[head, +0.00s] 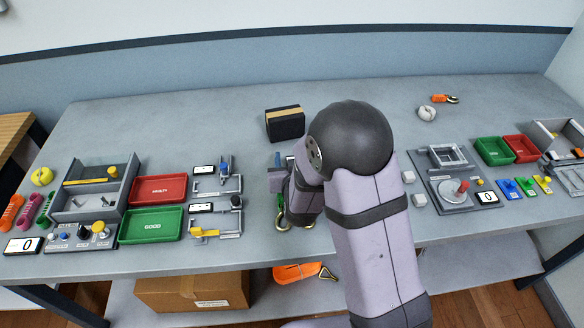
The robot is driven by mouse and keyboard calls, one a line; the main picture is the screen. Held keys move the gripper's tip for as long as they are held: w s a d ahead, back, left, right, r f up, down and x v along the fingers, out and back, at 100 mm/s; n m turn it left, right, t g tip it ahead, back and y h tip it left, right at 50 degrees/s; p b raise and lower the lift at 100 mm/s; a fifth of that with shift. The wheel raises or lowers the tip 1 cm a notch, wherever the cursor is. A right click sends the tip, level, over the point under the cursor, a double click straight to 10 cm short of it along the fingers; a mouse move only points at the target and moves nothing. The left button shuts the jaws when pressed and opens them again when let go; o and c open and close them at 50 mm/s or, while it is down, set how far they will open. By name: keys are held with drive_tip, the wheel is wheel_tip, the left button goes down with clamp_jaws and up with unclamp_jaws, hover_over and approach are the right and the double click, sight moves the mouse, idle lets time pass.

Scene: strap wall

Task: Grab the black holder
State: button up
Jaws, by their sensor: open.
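A black block-shaped object with a tan band along its top (285,124) stands on the grey table near the middle; it is the closest match to the black holder. My gripper (279,182) is in front of it, lower in the picture and apart from it. The gripper is open and partly hidden by my own wrist and forearm. Small metal hooks and a bit of green (282,218) show just below the gripper, and a blue piece (277,159) shows just above it. What lies behind my arm is hidden.
Left are a grey bin (95,190), a red tray (159,189), a green tray (151,226) and small fixtures (217,180). Right are a grey station (450,190), green (494,151) and red (522,148) trays. An orange strap (440,98) lies at the back. The table's back left is clear.

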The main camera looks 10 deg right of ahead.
drive_tip(key=shift+w+f, duration=0.15)
drive_tip(key=shift+w, duration=0.1)
clamp_jaws()
wheel_tip(320, 180, up, 10)
idle(0.9)
